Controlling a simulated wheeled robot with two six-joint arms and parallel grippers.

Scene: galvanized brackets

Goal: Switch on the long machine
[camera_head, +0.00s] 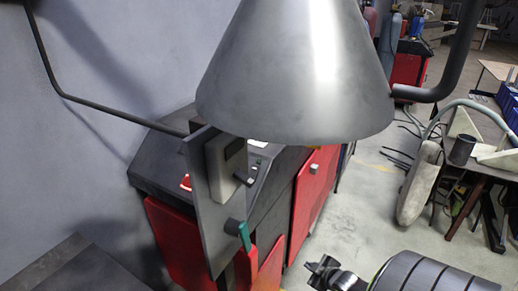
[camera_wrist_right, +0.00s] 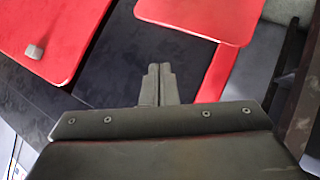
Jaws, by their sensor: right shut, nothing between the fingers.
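The long machine (camera_head: 308,190) is a black and red cabinet running from the centre left away toward the back. An upright grey plate (camera_head: 203,195) stands at its near end. It carries a pale grey box (camera_head: 226,165) with a small dark lever (camera_head: 244,179), and a teal handle (camera_head: 238,232) lower down. I cannot tell which one is the switch. My right gripper (camera_head: 325,268) is low in the head view, to the right of the plate and apart from it. In the right wrist view, its fingers (camera_wrist_right: 157,80) are shut and empty, with red panels (camera_wrist_right: 205,15) beyond. My left gripper is out of view.
A large grey cone (camera_head: 300,75) hides the machine's upper middle. A thin dark bent rod (camera_head: 85,103) reaches the plate from the left. A table (camera_head: 490,160) with a dark cup (camera_head: 462,150) stands at right. Bare floor (camera_head: 365,190) lies between machine and table.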

